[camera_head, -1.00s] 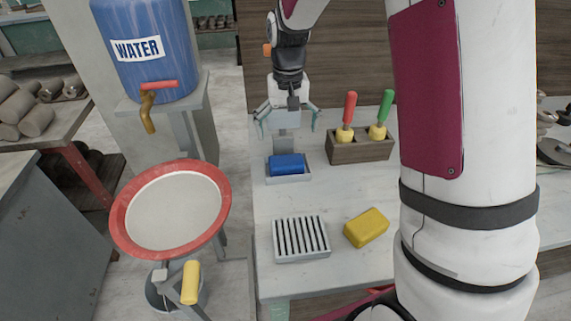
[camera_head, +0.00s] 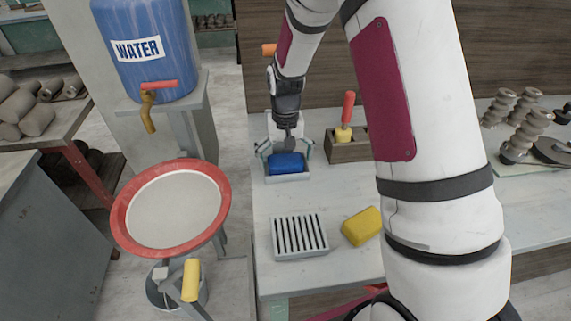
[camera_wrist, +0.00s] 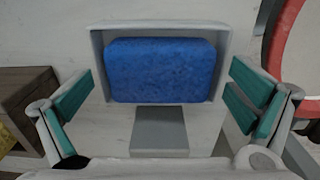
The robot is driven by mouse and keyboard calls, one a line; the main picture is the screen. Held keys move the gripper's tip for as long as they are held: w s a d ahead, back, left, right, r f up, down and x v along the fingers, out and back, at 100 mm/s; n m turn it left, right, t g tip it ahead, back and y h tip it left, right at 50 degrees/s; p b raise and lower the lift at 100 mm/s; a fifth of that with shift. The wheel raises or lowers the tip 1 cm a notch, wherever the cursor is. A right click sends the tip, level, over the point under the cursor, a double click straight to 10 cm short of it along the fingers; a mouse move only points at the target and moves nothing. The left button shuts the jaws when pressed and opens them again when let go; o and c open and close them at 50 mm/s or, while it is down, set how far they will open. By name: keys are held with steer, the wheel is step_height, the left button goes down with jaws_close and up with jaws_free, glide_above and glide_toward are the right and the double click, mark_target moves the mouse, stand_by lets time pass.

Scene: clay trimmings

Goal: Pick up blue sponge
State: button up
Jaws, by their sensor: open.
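The blue sponge (camera_head: 287,163) lies in a small light-grey tray (camera_head: 288,178) on the table. In the wrist view the sponge (camera_wrist: 160,70) fills most of the tray (camera_wrist: 222,42), with the tray walls around it. My gripper (camera_head: 283,152) is open and empty just above the sponge in the head view. In the wrist view its teal-padded fingers (camera_wrist: 160,100) stand wide apart, left and right of the sponge's near edge, and do not touch it.
A wooden holder (camera_head: 347,151) with a red-handled tool (camera_head: 347,108) stands right of the tray. A slatted rack (camera_head: 299,236) and a yellow sponge (camera_head: 361,227) lie nearer on the table. A red-rimmed basin (camera_head: 124,224) is at left.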

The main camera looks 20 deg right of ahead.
steer(key=c, duration=1.1)
steer(key=shift+o, duration=0.2)
steer(key=shift+r, duration=0.1)
